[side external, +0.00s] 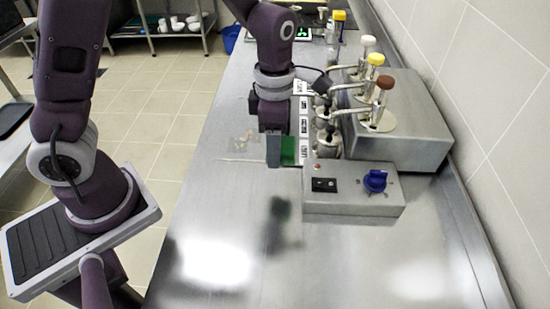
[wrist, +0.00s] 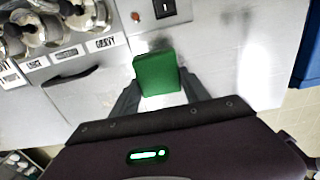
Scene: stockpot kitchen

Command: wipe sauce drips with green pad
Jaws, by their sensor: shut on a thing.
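My gripper (side external: 280,150) is low over the steel counter, shut on the green pad (side external: 289,151). In the wrist view the pad (wrist: 157,76) stands between the two fingers of my gripper (wrist: 155,93). I cannot tell whether the pad touches the counter. Pale brownish sauce drips (side external: 243,141) lie on the counter just left of my gripper in the side view. A dark elongated mark or object (wrist: 70,78) lies near the labels in the wrist view; I cannot tell what it is.
A steel sauce dispenser (side external: 402,130) with several pumps and labels stands right of my gripper. A control box (side external: 352,190) with a blue knob (side external: 375,180) is in front of it. The near counter (side external: 330,265) is clear. A tiled wall (side external: 490,100) bounds the right.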

